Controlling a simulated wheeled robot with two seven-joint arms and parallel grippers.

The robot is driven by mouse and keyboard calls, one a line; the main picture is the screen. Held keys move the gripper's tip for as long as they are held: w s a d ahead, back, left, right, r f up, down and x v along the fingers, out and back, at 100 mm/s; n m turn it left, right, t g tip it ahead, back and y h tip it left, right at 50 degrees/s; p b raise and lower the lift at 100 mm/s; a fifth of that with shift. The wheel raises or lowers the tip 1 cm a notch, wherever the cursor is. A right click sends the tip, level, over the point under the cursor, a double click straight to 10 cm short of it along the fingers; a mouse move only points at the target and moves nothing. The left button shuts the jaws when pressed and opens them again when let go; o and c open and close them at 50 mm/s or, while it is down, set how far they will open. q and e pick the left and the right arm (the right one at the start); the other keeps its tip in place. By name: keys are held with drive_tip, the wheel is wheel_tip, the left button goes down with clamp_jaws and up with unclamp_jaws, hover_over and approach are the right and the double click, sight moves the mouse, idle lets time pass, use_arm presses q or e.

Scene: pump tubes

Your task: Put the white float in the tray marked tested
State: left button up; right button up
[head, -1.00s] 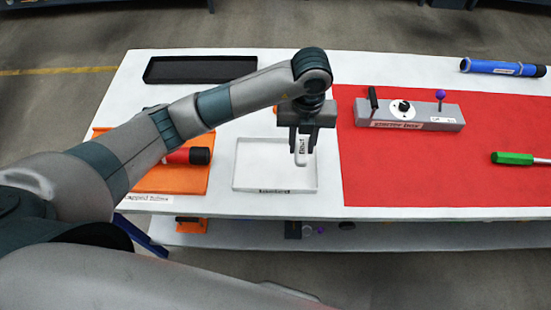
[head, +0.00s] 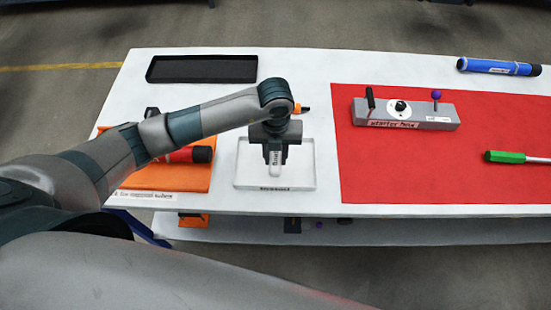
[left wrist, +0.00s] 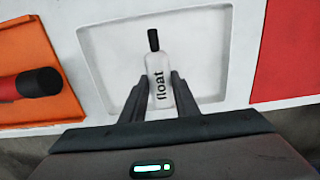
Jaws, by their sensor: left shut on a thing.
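The white float (left wrist: 160,88) has a black cap and the word "float" on its side. My left gripper (left wrist: 158,88) is shut on it. In the head view the float (head: 275,165) hangs from my left gripper (head: 274,150) over the white tray (head: 307,180). The tray's front label is too small to read. In the left wrist view the tray (left wrist: 215,50) lies beneath and around the float. I cannot tell whether the float touches the tray floor. My right gripper is not in view.
An orange mat (head: 165,180) with a red, black-ended tube (head: 190,155) lies left of the tray. A black tray (head: 200,69) is at the back. On the red mat (head: 400,175) are a grey starter box (head: 405,115) and a green-handled tool (head: 505,157). A blue tube (head: 498,67) lies at the back right.

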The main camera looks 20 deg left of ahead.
sight(275, 158)
use_arm(q)
wheel_tip(275, 158, down, 2)
drive_tip(key=shift+f+p, duration=0.2)
drive_tip(key=shift+p, duration=0.25)
drive_tip(key=shift+f, duration=0.1)
drive_tip(key=shift+f, duration=0.1)
drive_tip(key=shift+f, duration=0.1)
drive_tip(key=o, duration=1.1)
drive_tip(key=shift+c, duration=0.2)
drive_tip(key=shift+r, duration=0.25)
drive_tip(key=shift+r+b, duration=0.3)
drive_tip(key=shift+r, duration=0.25)
wheel_tip(275, 158, up, 10)
drive_tip(key=shift+r+b, duration=0.1)
drive_tip(key=shift+b, duration=1.15)
drive_tip(key=shift+r, duration=0.35)
